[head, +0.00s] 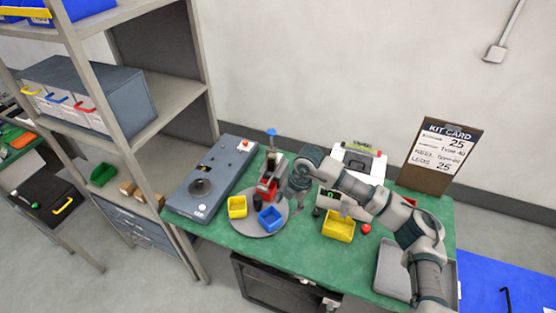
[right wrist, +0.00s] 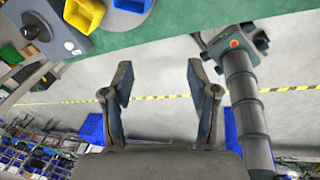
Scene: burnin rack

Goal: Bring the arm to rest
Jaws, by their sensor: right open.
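My right arm reaches in from the right in the head view, over the green table (head: 225,245). Its gripper (head: 297,193) is above the table near the round grey turntable (head: 262,229). It looks small and partly hidden by its own wrist there. In the right wrist view the two fingers of the right gripper (right wrist: 159,85) stand apart with nothing between them, and the grey floor shows beyond. My left gripper does not show clearly in either view.
A yellow bin (head: 237,207) and a blue bin (head: 270,218) sit on the turntable. Another yellow bin (head: 339,228) and a red ball-like object (head: 366,228) lie right of it. A grey tray (head: 389,270) is under my arm. A kit card (head: 442,155) stands at the back right. Shelves (head: 175,103) rise at left.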

